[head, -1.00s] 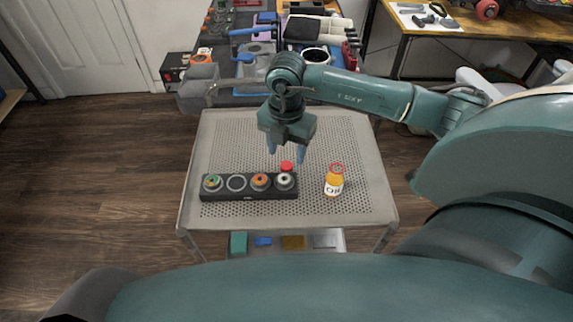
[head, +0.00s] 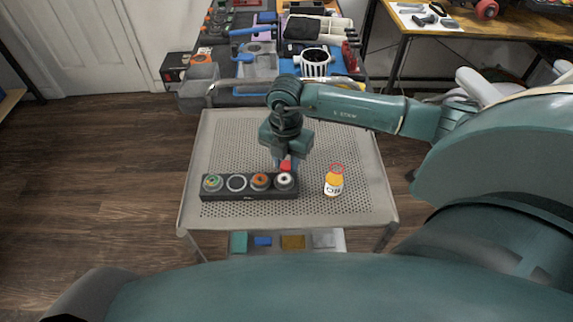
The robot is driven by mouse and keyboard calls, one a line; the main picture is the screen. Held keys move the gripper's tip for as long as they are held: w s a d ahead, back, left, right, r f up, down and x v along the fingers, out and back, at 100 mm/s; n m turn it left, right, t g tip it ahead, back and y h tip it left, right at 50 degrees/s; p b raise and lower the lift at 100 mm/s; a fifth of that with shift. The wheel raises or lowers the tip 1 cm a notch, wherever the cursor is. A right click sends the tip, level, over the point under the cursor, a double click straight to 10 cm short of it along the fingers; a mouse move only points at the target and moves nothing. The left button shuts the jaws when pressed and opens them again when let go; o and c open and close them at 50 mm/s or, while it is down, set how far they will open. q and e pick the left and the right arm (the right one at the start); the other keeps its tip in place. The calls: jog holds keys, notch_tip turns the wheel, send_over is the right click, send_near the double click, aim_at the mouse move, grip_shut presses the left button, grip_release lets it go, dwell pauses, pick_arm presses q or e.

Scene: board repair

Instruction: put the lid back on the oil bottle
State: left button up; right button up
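The oil bottle (head: 333,184) is small and orange-yellow with a white label. It stands upright on the perforated top of the cart (head: 345,135), right of the black holder. Its open mouth has a red rim. The red lid (head: 287,165) is behind the right end of the holder, to the left of the bottle. My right gripper (head: 287,163) points down with its fingers closed in around the lid. Whether the lid still touches the cart top is hard to tell. My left gripper is out of view.
A black holder (head: 250,194) with several round sockets, some filled with coloured parts, lies just in front of the lid. The cart top behind and right of the bottle is clear. A cluttered bench (head: 265,90) stands behind the cart.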

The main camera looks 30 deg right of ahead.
jog(key=c, duration=0.5)
notch_tip(320, 180, up, 10)
jog(key=shift+r, duration=0.1)
dwell(0.5)
